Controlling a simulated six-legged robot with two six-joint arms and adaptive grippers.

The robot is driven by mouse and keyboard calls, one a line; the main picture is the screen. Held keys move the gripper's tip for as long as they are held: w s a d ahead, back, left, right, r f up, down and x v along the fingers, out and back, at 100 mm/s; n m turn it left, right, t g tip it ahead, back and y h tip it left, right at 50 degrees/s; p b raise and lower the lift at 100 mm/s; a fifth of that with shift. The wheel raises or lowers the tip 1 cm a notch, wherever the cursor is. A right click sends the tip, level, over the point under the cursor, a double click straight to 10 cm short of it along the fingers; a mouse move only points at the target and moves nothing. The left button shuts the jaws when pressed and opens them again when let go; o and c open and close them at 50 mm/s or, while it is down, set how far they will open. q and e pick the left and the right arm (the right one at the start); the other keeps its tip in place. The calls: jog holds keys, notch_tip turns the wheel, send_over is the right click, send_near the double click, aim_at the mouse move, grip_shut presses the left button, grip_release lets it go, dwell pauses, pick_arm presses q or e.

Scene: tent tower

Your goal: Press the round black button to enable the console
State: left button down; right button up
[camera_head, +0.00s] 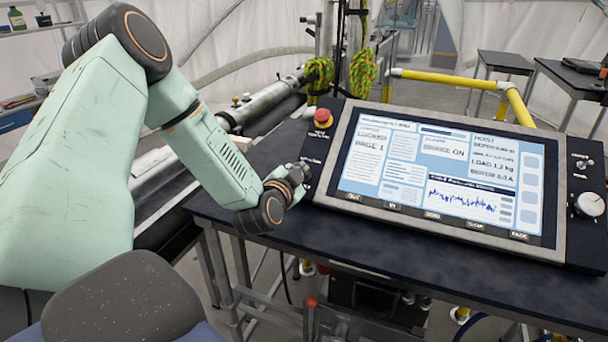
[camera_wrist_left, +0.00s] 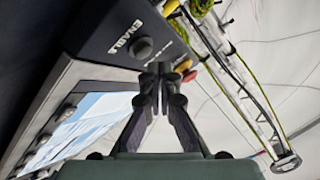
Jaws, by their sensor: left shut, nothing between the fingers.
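The console (camera_head: 340,185) stands tilted on a dark table, its lit screen (camera_head: 430,170) facing me. The round black button (camera_wrist_left: 141,48) shows in the left wrist view beside the ENABLE label, on the console's dark side panel. In the head view my gripper seems to hide it. My left gripper (camera_head: 298,175) is at the console's left edge. Its fingers are shut and empty. In the left wrist view the fingertips (camera_wrist_left: 160,73) appear just below the button; I cannot tell whether they touch the panel. My right gripper is not in view.
A red knob (camera_head: 323,115) sits on the console's upper left corner, close to my left gripper. A silver dial (camera_head: 590,204) is on the right panel. Yellow rails (camera_head: 450,79) and coiled green ropes (camera_head: 362,73) stand behind. The table front (camera_head: 400,255) is clear.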

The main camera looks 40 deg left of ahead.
pick_arm(q)
jog(key=shift+w+f, duration=0.1)
jog(key=shift+f, duration=0.1)
dwell(0.5)
jog(key=shift+w+f, duration=0.15)
jog(key=shift+w+a+f+b, duration=0.15)
jog(key=shift+w+f+b, duration=0.05)
jog(key=shift+f+b, duration=0.2)
dwell(0.9)
jog(key=shift+r, duration=0.15)
jog(key=shift+s+r+p, duration=0.5)
jog(key=shift+r+p, duration=0.15)
jog(key=shift+p, duration=0.5)
